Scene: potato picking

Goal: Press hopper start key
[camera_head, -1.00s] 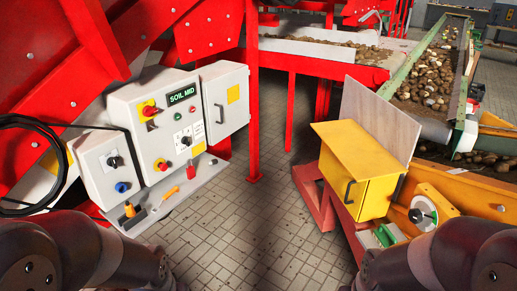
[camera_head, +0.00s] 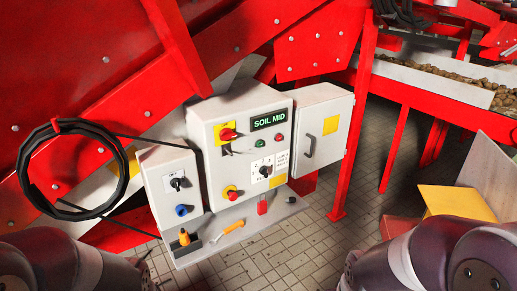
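A grey control cabinet (camera_head: 212,165) stands left of centre. Its face carries a "SOIL MID" display (camera_head: 268,121), a red and yellow rotary switch (camera_head: 228,133), a green button (camera_head: 258,145), a red button (camera_head: 279,137), a white dial plate (camera_head: 263,169) and a red mushroom button on yellow (camera_head: 231,192). A smaller box (camera_head: 158,200) on its left has a black rotary switch (camera_head: 177,183) and a blue button (camera_head: 182,210). No hopper start label is legible, so I cannot tell which control is that key. My forearms show at the bottom corners; both grippers are out of view.
A ledge (camera_head: 205,251) below holds an orange-handled tool (camera_head: 229,230), a red padlock-like item (camera_head: 262,207) and a yellow-black item (camera_head: 184,238). A coiled black cable (camera_head: 22,165) hangs left. A handled grey box (camera_head: 340,110) and red frame post (camera_head: 352,150) stand right.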

